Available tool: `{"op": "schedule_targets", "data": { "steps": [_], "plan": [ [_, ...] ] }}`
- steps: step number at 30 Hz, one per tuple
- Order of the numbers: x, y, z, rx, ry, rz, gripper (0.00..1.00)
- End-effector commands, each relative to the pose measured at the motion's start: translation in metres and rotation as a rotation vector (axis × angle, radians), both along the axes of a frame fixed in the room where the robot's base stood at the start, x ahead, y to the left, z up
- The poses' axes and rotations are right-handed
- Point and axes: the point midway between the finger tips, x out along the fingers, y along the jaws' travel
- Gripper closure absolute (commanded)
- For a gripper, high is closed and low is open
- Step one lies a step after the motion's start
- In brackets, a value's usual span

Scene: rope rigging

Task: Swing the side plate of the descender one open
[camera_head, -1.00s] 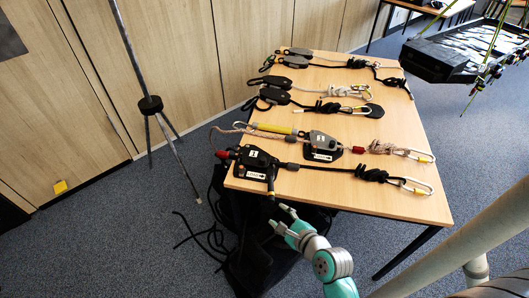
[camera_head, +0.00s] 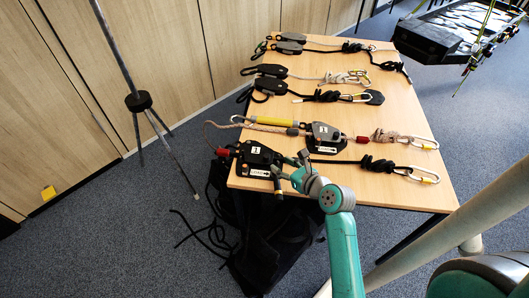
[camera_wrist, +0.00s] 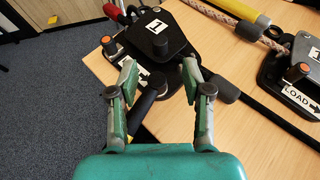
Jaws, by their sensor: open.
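A black descender (camera_head: 257,155) with a white "1" label lies at the table's near left corner. In the wrist view the descender (camera_wrist: 153,32) is just beyond my fingertips, with a dark handle (camera_wrist: 148,100) running between the fingers. Its side plate looks closed over the body, though my fingers cover part of it. My gripper (camera_head: 290,170) is at the descender's right side, and in the wrist view my gripper (camera_wrist: 160,75) is open. I cannot tell whether a finger touches the handle or plate.
A second descender (camera_head: 323,136), also marked "1" in the wrist view, lies close to the right. Ropes, carabiners (camera_head: 424,174) and pulleys (camera_head: 272,71) cover the table (camera_head: 400,105). A black bag (camera_head: 265,245) hangs below the near edge. A tripod stand (camera_head: 138,101) is at left.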

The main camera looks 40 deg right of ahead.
Motion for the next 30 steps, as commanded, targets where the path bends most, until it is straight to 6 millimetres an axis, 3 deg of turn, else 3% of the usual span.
{"op": "schedule_targets", "data": {
  "steps": [16,22,30],
  "plan": [
    [0.079,-0.009,-0.033,-0.003,0.0,0.002,0.51],
    [0.091,-0.01,-0.038,-0.003,0.001,0.002,0.51],
    [0.093,-0.011,-0.039,-0.004,0.0,0.002,0.51]
  ]
}}
